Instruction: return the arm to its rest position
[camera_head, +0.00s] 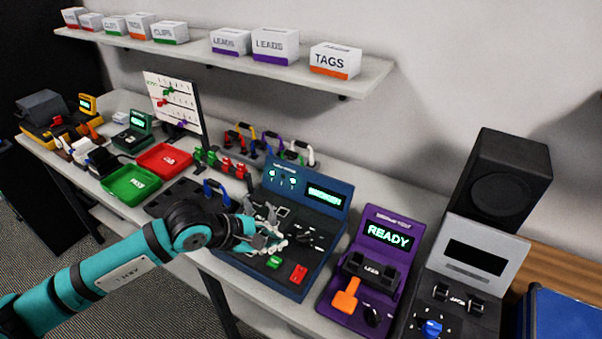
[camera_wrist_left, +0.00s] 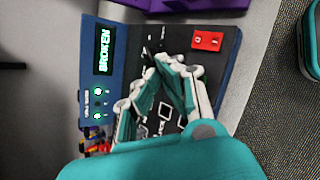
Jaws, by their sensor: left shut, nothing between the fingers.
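My left arm reaches in from the left in the head view. Its left gripper (camera_head: 272,236) is over the panel of the blue tester (camera_head: 322,216), whose screen reads BROKEN. In the left wrist view the fingers of the gripper (camera_wrist_left: 158,62) come together at the tips, shut with nothing between them, above the black panel of the tester (camera_wrist_left: 103,25). I cannot tell whether the fingertips touch the panel. A red button (camera_wrist_left: 207,40) and a green button (camera_head: 274,262) are on the panel. My right gripper is not in view.
A purple station (camera_head: 348,318) reading READY stands right of the tester, then a grey station (camera_head: 490,240) with a blue knob and a black speaker (camera_head: 503,180). Green (camera_head: 128,196) and red (camera_head: 163,172) trays lie left. A wall shelf (camera_head: 220,58) holds labelled boxes.

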